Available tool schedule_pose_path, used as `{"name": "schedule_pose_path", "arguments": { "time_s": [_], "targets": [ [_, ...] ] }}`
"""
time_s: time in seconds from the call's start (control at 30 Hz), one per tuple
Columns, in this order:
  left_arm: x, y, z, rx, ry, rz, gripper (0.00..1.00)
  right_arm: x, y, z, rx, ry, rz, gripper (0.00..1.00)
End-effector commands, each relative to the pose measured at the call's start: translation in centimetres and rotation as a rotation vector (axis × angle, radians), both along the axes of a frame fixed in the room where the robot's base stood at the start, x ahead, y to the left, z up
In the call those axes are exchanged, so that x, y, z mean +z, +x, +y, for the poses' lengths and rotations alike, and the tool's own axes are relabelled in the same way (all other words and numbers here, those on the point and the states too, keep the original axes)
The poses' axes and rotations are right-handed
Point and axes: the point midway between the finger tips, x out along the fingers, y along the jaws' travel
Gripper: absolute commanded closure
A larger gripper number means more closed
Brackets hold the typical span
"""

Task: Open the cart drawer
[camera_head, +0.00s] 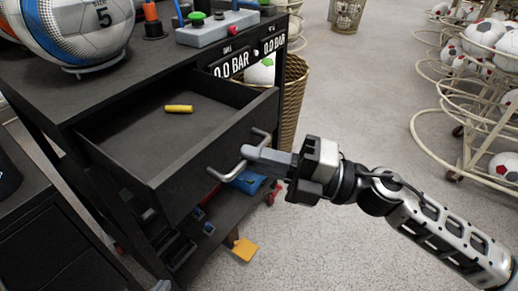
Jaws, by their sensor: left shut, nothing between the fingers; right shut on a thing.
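The cart (45,95) is dark grey and stands at the left. Its drawer (180,172) is pulled out, and its inside shows, with a small yellow cylinder (179,109) lying in it. A grey bar handle (225,174) is on the drawer's front. My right gripper (252,152) comes in from the right and is shut on the handle, its fingers at the handle's middle. My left gripper is not in view.
A ball (75,30) sits on a stand on the cart top beside a control box (218,29) with buttons. A wicker basket (294,100) stands behind the drawer. Ball racks (470,100) are at the right. The floor (370,95) between is clear.

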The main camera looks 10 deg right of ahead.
Motion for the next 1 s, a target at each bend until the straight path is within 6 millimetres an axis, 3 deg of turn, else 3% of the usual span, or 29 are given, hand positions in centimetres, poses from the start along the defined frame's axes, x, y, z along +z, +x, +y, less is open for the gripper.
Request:
{"name": "schedule_pose_path", "arguments": {
  "time_s": [0.4, 0.43, 0.5, 1.0],
  "targets": [
    [0.32, 0.10, -0.01, 0.001, -0.001, -0.007, 1.00, 0.02, -0.21, -0.07, 0.005, -0.001, -0.002, 1.00],
    [0.34, 0.10, 0.00, 0.001, -0.001, -0.007, 1.00, 0.02, -0.21, -0.07, 0.004, -0.001, -0.001, 0.81],
    [0.35, 0.11, 0.00, 0.001, -0.001, -0.007, 1.00, 0.02, -0.20, -0.07, 0.004, -0.001, -0.001, 0.67],
    [0.16, 0.08, -0.02, 0.001, -0.001, -0.006, 1.00, -0.14, -0.28, -0.30, 0.003, 0.000, 0.001, 0.67]
  ]
}}
